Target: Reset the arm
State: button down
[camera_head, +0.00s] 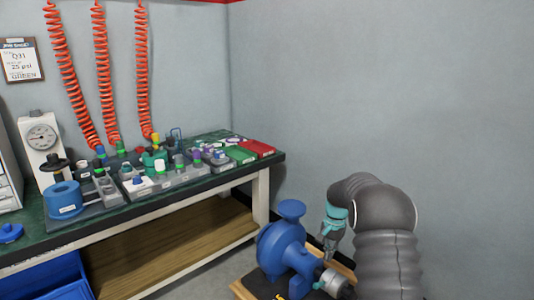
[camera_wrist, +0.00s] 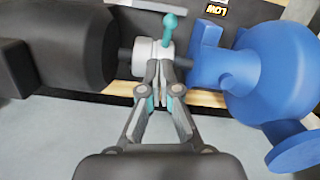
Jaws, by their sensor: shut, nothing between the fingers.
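My arm (camera_head: 385,235) rises at the lower right of the head view and bends over, with my gripper (camera_head: 331,248) hanging downward beside the blue pump (camera_head: 284,248). In the wrist view my gripper (camera_wrist: 160,68) has its fingertips together and nothing between them. The blue pump (camera_wrist: 265,75) stands to the right of the fingers in the wrist view.
A workbench (camera_head: 150,205) with a gauge (camera_head: 42,138), a blue cylinder (camera_head: 64,198) and several small fittings stands at the left. Red coiled hoses (camera_head: 101,70) hang above it. The pump sits on a wooden base (camera_head: 243,290). The wall area above my arm is clear.

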jog(key=s+a+r+n+t, duration=0.2)
jog(key=s+r, duration=0.5)
jog(key=s, duration=0.6)
jog(key=s+a+r+n+t, duration=0.2)
jog(key=s+r, duration=0.6)
jog(key=s, duration=0.6)
jog(key=s+a+r+n+t, duration=0.2)
jog(key=s+r, duration=0.5)
jog(key=s, duration=0.6)
jog(key=shift+s+a+r+n+t+h, duration=0.3)
jog(key=shift+a+r+n+h, duration=0.15)
jog(key=shift+n, duration=0.35)
